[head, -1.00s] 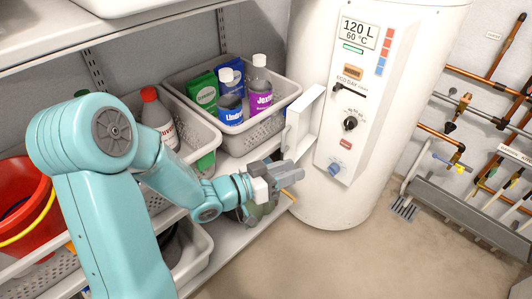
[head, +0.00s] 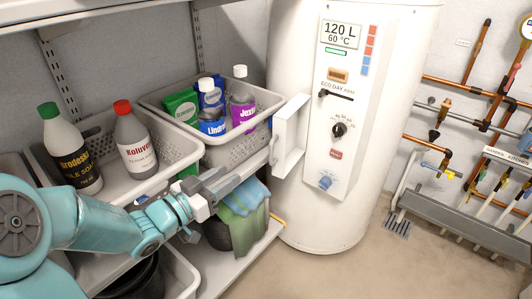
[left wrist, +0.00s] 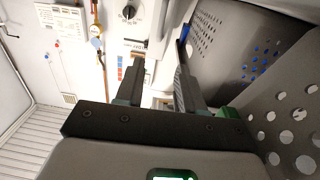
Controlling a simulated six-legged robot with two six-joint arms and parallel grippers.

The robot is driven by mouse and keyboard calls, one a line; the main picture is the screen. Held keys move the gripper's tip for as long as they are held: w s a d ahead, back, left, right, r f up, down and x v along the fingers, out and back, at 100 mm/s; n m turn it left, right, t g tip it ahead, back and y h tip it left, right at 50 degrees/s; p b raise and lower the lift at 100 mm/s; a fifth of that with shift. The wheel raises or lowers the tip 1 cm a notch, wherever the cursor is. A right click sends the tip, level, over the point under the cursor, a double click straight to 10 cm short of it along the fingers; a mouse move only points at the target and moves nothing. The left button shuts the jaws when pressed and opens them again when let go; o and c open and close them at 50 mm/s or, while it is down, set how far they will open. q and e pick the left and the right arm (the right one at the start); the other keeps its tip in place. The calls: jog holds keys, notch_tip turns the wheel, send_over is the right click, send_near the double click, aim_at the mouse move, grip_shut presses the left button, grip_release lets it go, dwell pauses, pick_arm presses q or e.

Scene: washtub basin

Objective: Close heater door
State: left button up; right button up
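The white water heater (head: 235,20) stands at the back centre in the head view; its control panel (head: 345,110) has a display, a dial and a blue knob. The heater door (head: 291,138) is a white slab with a handle on its left side. It stands swung open to the left of the panel, which is uncovered. My left gripper (head: 246,164) is just left of the door's handle, apart from the door as far as I can tell. In the left wrist view its fingers (left wrist: 160,68) are apart with nothing held between them. My right gripper is in neither current view.
A bin (head: 245,146) with bottles and pouches sits on the shelf behind my left gripper. Another bin (head: 187,150) holds two larger bottles. Cloths (head: 243,220) hang over a dark bucket below. Pipes (head: 460,85) line the right wall. The floor before the heater is clear.

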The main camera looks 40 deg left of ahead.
pick_arm(q)
jog(key=w+d+p, duration=0.2)
jog(key=w, duration=1.3)
jog(key=shift+s, duration=0.1)
grip_shut()
